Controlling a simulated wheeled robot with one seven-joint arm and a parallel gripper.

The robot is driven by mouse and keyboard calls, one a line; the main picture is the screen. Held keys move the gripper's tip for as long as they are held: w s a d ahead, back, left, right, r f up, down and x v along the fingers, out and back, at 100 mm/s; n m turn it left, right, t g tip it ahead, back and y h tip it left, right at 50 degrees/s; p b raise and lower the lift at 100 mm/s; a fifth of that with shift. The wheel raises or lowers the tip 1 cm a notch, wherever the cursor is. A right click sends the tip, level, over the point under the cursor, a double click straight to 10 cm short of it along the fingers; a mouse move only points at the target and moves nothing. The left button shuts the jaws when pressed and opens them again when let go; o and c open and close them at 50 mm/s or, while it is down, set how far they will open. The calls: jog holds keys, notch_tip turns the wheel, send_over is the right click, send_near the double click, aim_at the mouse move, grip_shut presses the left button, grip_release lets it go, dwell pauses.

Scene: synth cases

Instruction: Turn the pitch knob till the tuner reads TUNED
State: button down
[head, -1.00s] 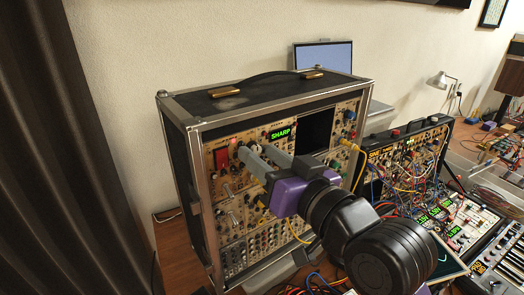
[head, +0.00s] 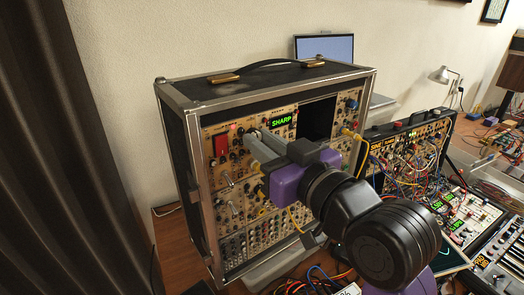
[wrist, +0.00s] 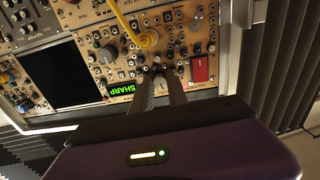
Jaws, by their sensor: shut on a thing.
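The tuner display (head: 282,119) shows SHARP in green on the upper part of the synth case's panel. It also shows in the wrist view (wrist: 122,89), where it lies just left of the fingers. My gripper (head: 250,137) reaches the panel to the left of and slightly below the display. In the wrist view my gripper (wrist: 158,74) has its two grey fingers shut on the pitch knob (wrist: 158,68). The fingers hide most of the knob, so its pointer cannot be read. In the head view the knob is hidden behind the fingers.
The black-sided case (head: 185,130) has metal edges and a top handle. A red block (head: 220,146) is left of the fingers, and a dark screen (head: 317,120) is right of the display. A yellow cable (wrist: 148,40) is plugged in close by. Other synths with many cables stand at right.

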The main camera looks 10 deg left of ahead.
jog(key=shift+n+b, duration=0.4)
jog(key=shift+n, duration=0.6)
jog(key=c, duration=1.3)
grip_release()
jog(key=b+v, duration=0.1)
jog(key=v, duration=0.7)
